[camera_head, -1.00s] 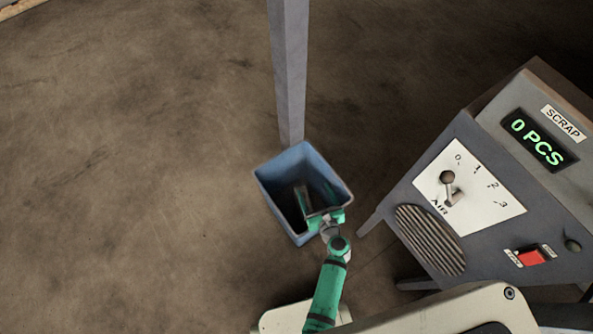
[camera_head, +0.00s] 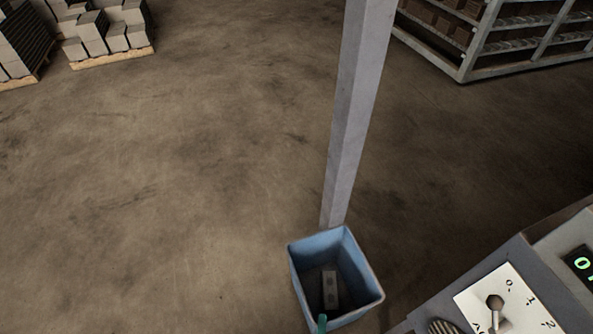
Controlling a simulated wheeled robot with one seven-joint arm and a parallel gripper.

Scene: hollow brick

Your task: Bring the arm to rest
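My gripper is not in view now. Only a small green piece of my arm shows at the bottom edge, in front of the near rim of the blue bin. The blue bin (camera_head: 308,245) stands on the floor at the lower middle, open at the top. A grey block with dark holes (camera_head: 330,289), like a hollow brick, is inside the bin.
A grey post (camera_head: 357,110) rises right behind the bin. A grey machine with a dial panel (camera_head: 507,302) stands at the lower right. Pallets of blocks (camera_head: 110,36) are at the back left, a rack (camera_head: 500,45) at the back right. The floor at left is clear.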

